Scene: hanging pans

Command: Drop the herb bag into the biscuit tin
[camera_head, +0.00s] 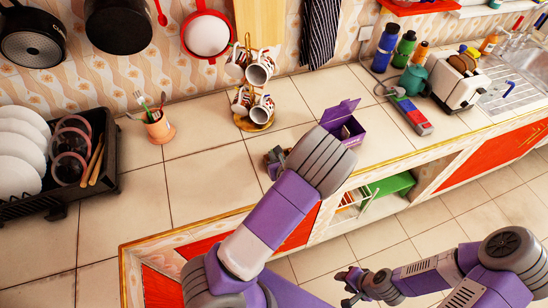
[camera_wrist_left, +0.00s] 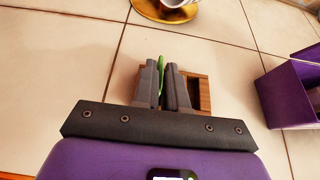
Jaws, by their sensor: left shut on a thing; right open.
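My left gripper (camera_head: 275,160) is low over the counter, mostly hidden behind my own wrist in the head view. In the left wrist view its fingers (camera_wrist_left: 167,82) are close together on a thin green thing (camera_wrist_left: 162,64), which looks like the herb bag seen edge-on. A purple box with its lid raised (camera_head: 345,128), which looks like the biscuit tin, stands right of this gripper. It also shows at the right edge of the left wrist view (camera_wrist_left: 288,98), apart from the fingers. My right gripper (camera_head: 350,284) is open, low in front of the counter.
A brown wooden thing (camera_wrist_left: 203,90) lies beneath the left fingers. A mug stand (camera_head: 257,122) is behind, a dish rack (camera_head: 62,193) at far left, and a utensil cup (camera_head: 160,132) between them. A red-grey box (camera_head: 412,117) and toaster (camera_head: 458,86) stand right.

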